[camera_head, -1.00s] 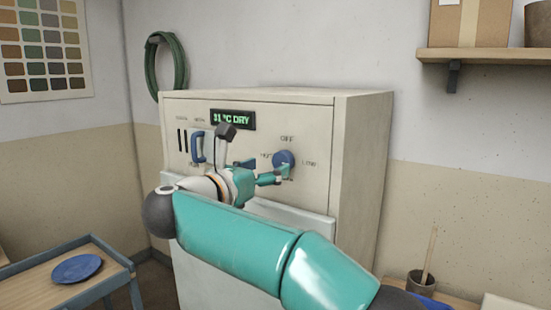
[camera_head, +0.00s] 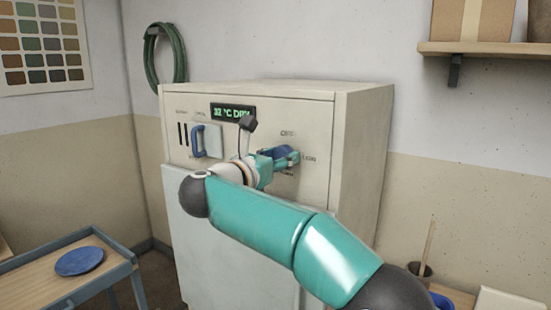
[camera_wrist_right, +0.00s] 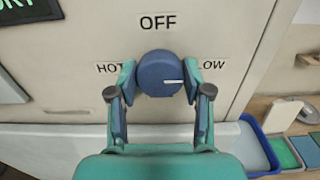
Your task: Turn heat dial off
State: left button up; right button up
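The heat dial (camera_wrist_right: 157,70) is a round blue knob on the front of the cream kiln (camera_head: 325,125). In the right wrist view its white mark lies level and points right, on the side of the LOW label; OFF is printed above and HOT at the left. My right gripper (camera_wrist_right: 159,80) has one finger on each side of the dial, and both fingertips appear to touch it. In the head view the right gripper (camera_head: 280,157) reaches the dial from the left and hides part of it. My left gripper is not in view.
A blue handle (camera_head: 197,142) and dark slots are left of the dial, below the green display (camera_head: 232,111). A shelf (camera_head: 490,48) is at upper right. A table (camera_head: 45,280) with a blue plate (camera_head: 79,261) stands at lower left. A blue tray (camera_wrist_right: 262,150) is at right.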

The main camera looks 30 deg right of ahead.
jog(key=shift+c, duration=1.4)
jog(key=shift+a, duration=0.35)
jog(key=shift+c, duration=0.2)
jog(key=shift+s+d+r, duration=0.1)
jog(key=shift+s+d, duration=0.05)
jog(key=shift+d, duration=0.05)
jog(key=shift+d+r+n, duration=0.1)
jog(key=shift+d+n, duration=0.05)
jog(key=shift+n, duration=0.15)
jog(key=n, duration=0.3)
jog(key=n+p, duration=0.1)
jog(key=n, duration=0.4)
jog(key=n+p, duration=0.2)
jog(key=n, duration=0.3)
jog(key=shift+p, duration=0.3)
jog(key=shift+w+f+n+p, duration=0.1)
jog(key=shift+n+p, duration=0.35)
jog(key=shift+n, duration=0.55)
jog(key=shift+w+f+n+p, duration=0.1)
jog(key=shift+n+p, duration=0.35)
jog(key=shift+n, duration=0.55)
